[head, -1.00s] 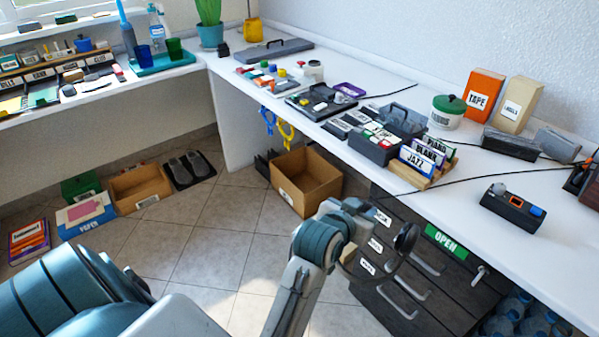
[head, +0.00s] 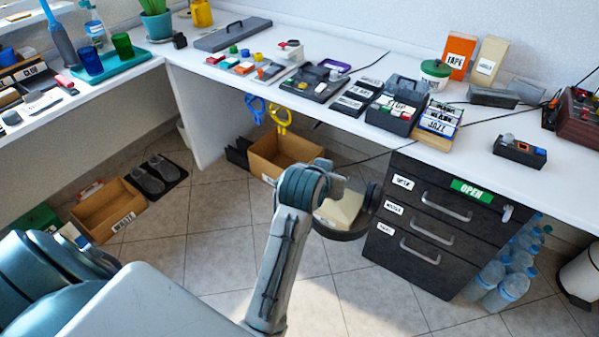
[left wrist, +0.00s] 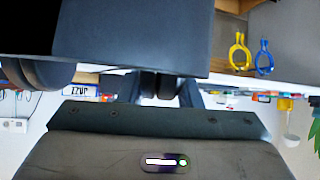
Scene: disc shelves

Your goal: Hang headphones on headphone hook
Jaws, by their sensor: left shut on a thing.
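My left gripper (head: 334,218) reaches over the floor in front of the desk in the head view. It is shut on the dark headphones, whose ear cup (head: 373,196) sticks up at the right. A blue hook-like loop (head: 255,106) and a yellow one (head: 281,117) hang under the desk's front edge, apart from the headphones. Which one is the headphone hook I cannot tell. My right gripper is out of view.
The white desk (head: 330,130) holds trays, disc cases and boxes. A black drawer cabinet (head: 425,240) with an OPEN label stands right of the headphones. A cardboard box (head: 265,160) lies below the loops. Water bottles (head: 508,285) stand right of the cabinet.

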